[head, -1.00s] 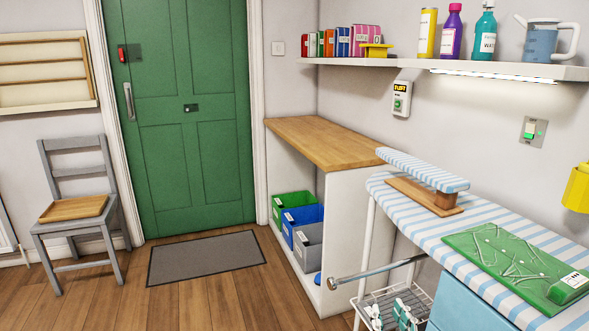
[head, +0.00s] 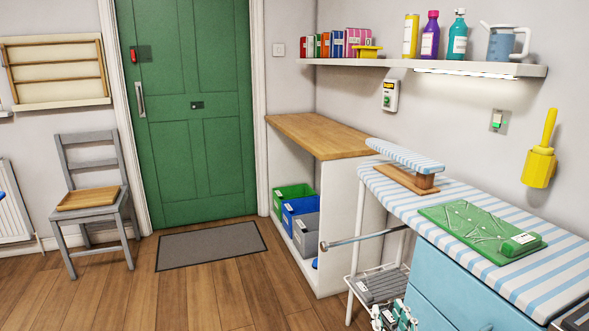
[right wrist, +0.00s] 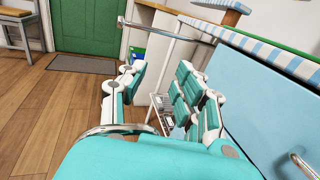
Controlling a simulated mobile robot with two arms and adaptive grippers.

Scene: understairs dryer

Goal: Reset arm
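My right gripper (head: 394,314) shows at the bottom of the head view, teal and white, just left of the light-blue drawer unit (head: 450,285) and in front of the wire rack (head: 372,287). In the right wrist view my right gripper (right wrist: 160,78) has its fingers spread apart with nothing between them, so it is open. The blue drawer front stands close on its right side there. My left gripper is in neither view.
A blue-striped ironing board (head: 470,212) carries a green mat (head: 470,228) and a small sleeve board (head: 405,157). A metal rod (head: 355,242) sticks out leftward from it. A grey chair (head: 92,197) stands left of the green door (head: 190,110). The wooden floor (head: 215,295) is clear at front left.

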